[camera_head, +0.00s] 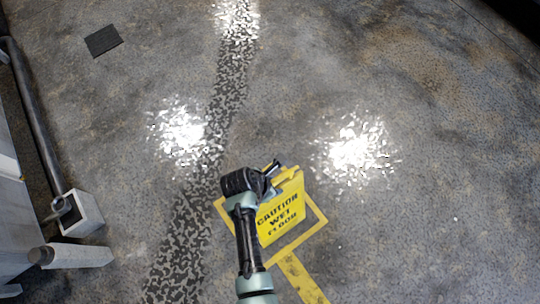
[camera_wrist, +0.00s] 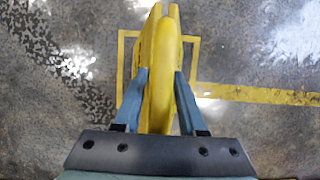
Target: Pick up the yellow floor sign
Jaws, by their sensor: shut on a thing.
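The yellow floor sign (camera_head: 281,213) stands upright in the head view, with black lettering reading "CAUTION WET FLOOR" on its face. It is over a yellow square outline painted on the floor (camera_head: 316,231). My gripper (camera_head: 273,172) is at the top of the sign, coming from the left. In the wrist view the sign (camera_wrist: 161,65) runs up the middle, between the two blue-grey fingers of my gripper (camera_wrist: 159,80). The fingers are shut on it from both sides. I cannot tell whether the sign's base touches the floor.
A yellow painted line (camera_head: 302,281) leads from the square. Grey metal structure with a pipe (camera_head: 38,115) and a box-shaped post (camera_head: 80,213) stands at the left. A dark flat square (camera_head: 103,40) lies at upper left. The floor to the right is clear.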

